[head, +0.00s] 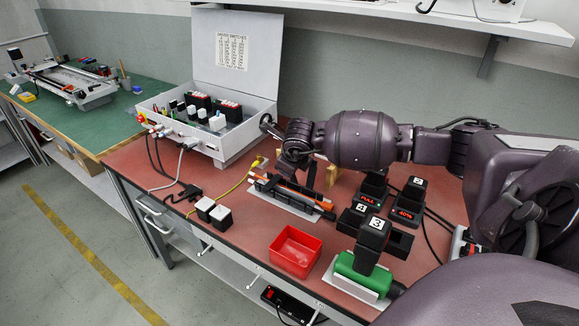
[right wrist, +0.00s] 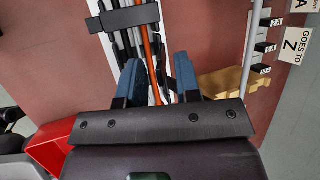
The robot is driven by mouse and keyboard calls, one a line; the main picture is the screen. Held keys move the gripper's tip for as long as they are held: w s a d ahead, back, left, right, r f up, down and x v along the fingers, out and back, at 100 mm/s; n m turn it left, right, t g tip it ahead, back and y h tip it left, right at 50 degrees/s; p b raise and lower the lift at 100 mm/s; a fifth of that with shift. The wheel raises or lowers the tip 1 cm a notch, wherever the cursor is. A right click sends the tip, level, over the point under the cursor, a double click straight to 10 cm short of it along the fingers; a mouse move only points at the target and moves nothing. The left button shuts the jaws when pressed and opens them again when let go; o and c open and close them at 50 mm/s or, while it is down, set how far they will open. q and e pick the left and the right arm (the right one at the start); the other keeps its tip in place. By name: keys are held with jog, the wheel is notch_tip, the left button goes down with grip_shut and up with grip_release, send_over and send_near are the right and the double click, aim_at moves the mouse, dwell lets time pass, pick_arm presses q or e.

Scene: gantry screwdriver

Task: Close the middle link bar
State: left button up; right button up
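My right gripper (head: 291,172) comes in from the right over a rack of long rods (head: 290,197) on the red bench. In the right wrist view its two blue fingertips (right wrist: 158,78) are apart. An orange rod (right wrist: 151,70) and dark rods run between or below them; I see no grip on any. A black crosspiece (right wrist: 124,19) spans the rods. The open white box (head: 240,142) with a driver switches label holds black and white switch blocks (head: 205,103). I cannot tell which part is the middle link bar. My left gripper is not in view.
A red bin (head: 295,251), a green-based tool with a battery marked 3 (head: 362,262) and chargers (head: 372,189) stand nearby. A shelf (head: 430,14) overhangs the back.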

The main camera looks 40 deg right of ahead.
jog(key=p+v, duration=0.2)
jog(key=v, duration=0.8)
jog(key=shift+c, duration=0.2)
